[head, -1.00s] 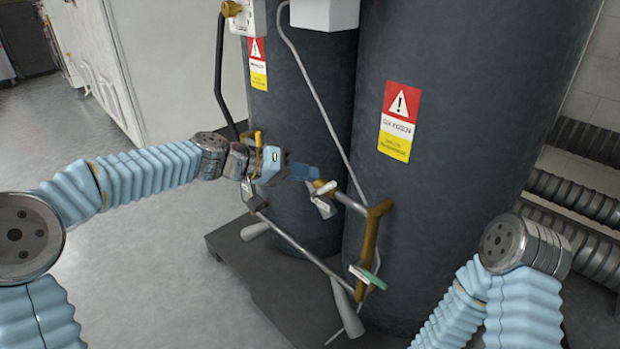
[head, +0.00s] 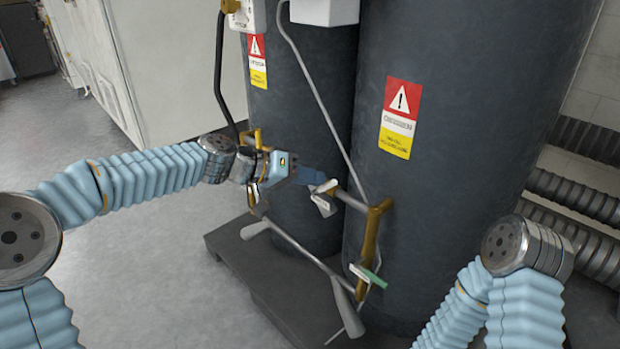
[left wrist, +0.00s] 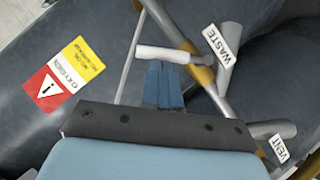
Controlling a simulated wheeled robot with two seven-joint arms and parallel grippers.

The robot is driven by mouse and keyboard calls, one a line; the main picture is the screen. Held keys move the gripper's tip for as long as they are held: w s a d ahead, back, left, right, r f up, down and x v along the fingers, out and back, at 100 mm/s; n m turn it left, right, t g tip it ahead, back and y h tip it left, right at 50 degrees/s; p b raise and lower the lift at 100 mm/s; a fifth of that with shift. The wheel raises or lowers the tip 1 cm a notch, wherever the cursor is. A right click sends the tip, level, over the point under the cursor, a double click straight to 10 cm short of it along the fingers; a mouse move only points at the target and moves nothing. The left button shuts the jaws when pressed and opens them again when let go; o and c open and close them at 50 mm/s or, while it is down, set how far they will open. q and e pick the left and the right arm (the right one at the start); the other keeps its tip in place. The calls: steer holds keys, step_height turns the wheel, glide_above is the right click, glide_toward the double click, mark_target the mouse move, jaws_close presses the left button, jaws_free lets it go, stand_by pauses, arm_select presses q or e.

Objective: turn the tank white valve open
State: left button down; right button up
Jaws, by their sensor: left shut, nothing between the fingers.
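A white valve handle (left wrist: 162,54) lies crosswise at the top of the left wrist view, on a thin grey stem near a brass pipe joint. In the head view it shows as a small white lever (head: 328,187) on the pipe in front of the dark tanks. My left gripper (left wrist: 163,68) is shut and empty. Its blue fingertips are right at the handle's edge; I cannot tell whether they touch it. In the head view the left gripper (head: 318,180) reaches the valve from the left. My right gripper is not in view.
A grey handle labelled WASTE (left wrist: 221,58) and another labelled VENT (left wrist: 271,140) are close by on the right. Brass and steel pipes (head: 370,240) frame the tanks (head: 450,200). The floor at left is free.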

mark_target(321, 190)
arm_select(q)
steer(key=shift+s+d, duration=0.1)
steer(key=s+d+m+t+y+b, duration=0.1)
steer(key=b, duration=0.1)
steer(key=s+d+f+m+y+b, duration=0.1)
steer(key=m+b, duration=0.1)
steer(key=shift+f+t+y+b, duration=0.3)
steer(key=shift+t+y+b, duration=0.1)
steer(key=shift+s+d+f+m+t+y+b, duration=0.3)
steer(key=shift+f+m+t+y+b, duration=0.2)
steer(key=shift+f+m+y+b, duration=0.2)
steer(key=shift+d, duration=0.1)
